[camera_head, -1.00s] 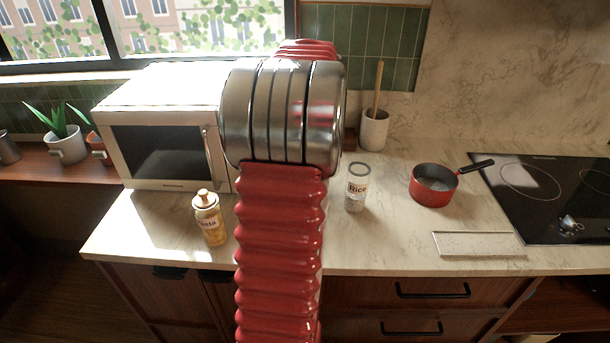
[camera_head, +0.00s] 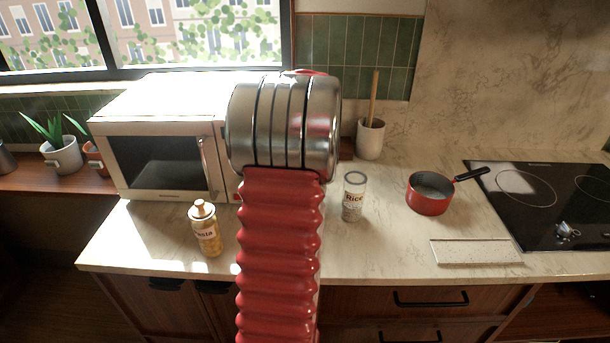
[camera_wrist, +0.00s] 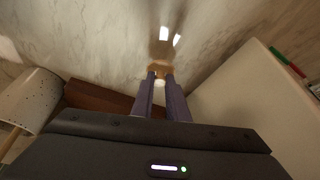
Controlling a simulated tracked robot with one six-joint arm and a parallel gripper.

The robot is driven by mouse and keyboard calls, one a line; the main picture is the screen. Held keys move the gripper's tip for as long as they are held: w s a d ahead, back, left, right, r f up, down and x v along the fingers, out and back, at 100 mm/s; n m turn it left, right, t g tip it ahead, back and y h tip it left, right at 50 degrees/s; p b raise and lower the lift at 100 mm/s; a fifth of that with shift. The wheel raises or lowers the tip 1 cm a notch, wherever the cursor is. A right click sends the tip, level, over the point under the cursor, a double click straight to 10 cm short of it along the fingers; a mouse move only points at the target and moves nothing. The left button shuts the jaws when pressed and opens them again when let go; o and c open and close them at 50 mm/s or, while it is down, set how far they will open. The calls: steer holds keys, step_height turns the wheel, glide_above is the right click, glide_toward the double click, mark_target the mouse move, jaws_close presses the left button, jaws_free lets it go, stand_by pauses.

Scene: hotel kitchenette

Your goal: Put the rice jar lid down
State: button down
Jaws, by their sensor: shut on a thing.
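The rice jar (camera_head: 354,198) stands upright on the marble counter, just right of my arm in the head view. Its top is uncovered. My gripper (camera_wrist: 160,84) shows only in the wrist view, where its two fingers are closed on a small tan, wood-coloured piece, the rice jar lid (camera_wrist: 160,71). The lid appears held above a pale marble surface; I cannot tell the gap. In the head view my arm hides the gripper and the lid.
A pasta jar (camera_head: 205,230) stands left of my arm, before the microwave (camera_head: 158,160). A utensil crock (camera_head: 369,140) stands behind the rice jar. A red pan (camera_head: 428,195), a pale tray (camera_head: 475,252) and the hob (camera_head: 545,205) are to the right. Counter between is clear.

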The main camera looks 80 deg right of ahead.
steer(key=shift+f, duration=1.4)
steer(key=shift+f, duration=0.1)
steer(key=c, duration=1.7)
jaws_free()
steer(key=shift+c, duration=0.2)
steer(key=v, duration=1.2)
steer(key=shift+d, duration=0.1)
